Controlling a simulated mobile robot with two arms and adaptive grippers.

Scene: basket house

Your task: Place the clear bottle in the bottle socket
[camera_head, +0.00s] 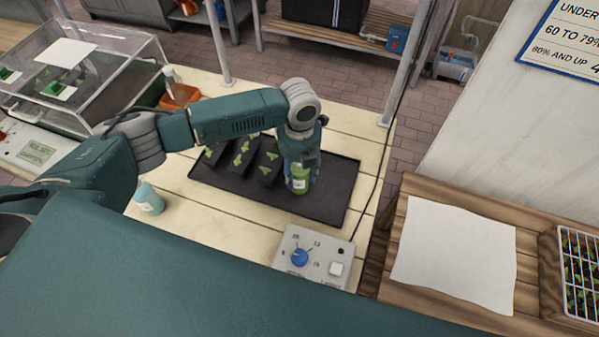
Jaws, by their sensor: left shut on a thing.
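My left gripper (300,164) points down over the right part of the dark tray and is shut on a small bottle. The bottle (298,184) looks clear with a greenish tint and a pale label, and it is roughly upright. The gripper covers its upper part. I cannot tell whether its base touches the tray. I cannot make out the bottle socket. My right gripper is not in view.
The dark tray (335,193) also holds black pots with green seedlings (241,159). A control box with a blue knob (318,258) is in front. A clear lidded box (83,68) stands at the back left.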

